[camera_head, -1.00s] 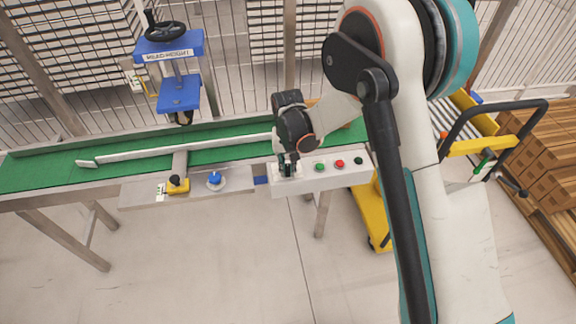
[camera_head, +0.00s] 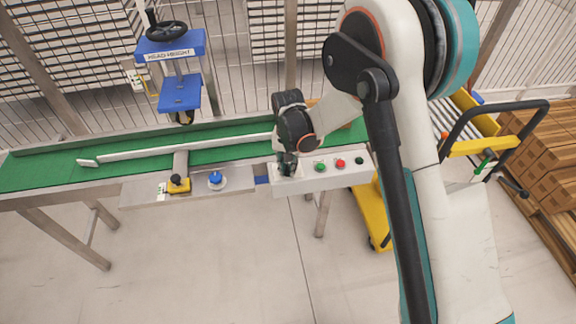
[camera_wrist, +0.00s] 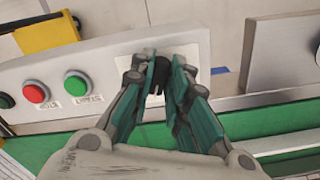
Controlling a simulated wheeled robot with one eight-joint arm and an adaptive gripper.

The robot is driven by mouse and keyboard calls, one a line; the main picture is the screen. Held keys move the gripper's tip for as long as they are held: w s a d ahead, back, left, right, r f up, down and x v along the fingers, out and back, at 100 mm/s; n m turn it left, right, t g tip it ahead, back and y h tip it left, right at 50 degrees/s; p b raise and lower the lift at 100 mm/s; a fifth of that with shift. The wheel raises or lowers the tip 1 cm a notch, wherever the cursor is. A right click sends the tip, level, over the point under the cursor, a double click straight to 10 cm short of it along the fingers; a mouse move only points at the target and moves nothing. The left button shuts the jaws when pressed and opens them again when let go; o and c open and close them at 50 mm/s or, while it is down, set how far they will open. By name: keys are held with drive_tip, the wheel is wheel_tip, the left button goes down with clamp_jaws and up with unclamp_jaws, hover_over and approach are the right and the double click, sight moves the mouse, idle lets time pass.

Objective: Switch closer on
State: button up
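The control box (camera_head: 330,180) stands at the front edge of the conveyor, with a small black switch knob (camera_wrist: 157,81) on a white plate at its left end in the head view. My gripper (camera_head: 288,170) is at this knob. In the wrist view my gripper (camera_wrist: 167,72) has its teal fingers close together with the knob between their tips, so it looks shut on it. The fingers hide part of the knob, and its switch position and label cannot be read.
Beside the knob are a green START button (camera_wrist: 76,84), a red button (camera_wrist: 36,92) and a dark button (camera_head: 360,160). A blue knob (camera_head: 215,179) and a yellow-based switch (camera_head: 179,184) sit to the left. A yellow cart (camera_head: 375,225) stands at the right.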

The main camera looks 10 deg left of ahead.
sight(288, 169)
drive_tip(key=shift+o, duration=1)
drive_tip(key=shift+r, duration=0.1)
wheel_tip(288, 169, up, 12)
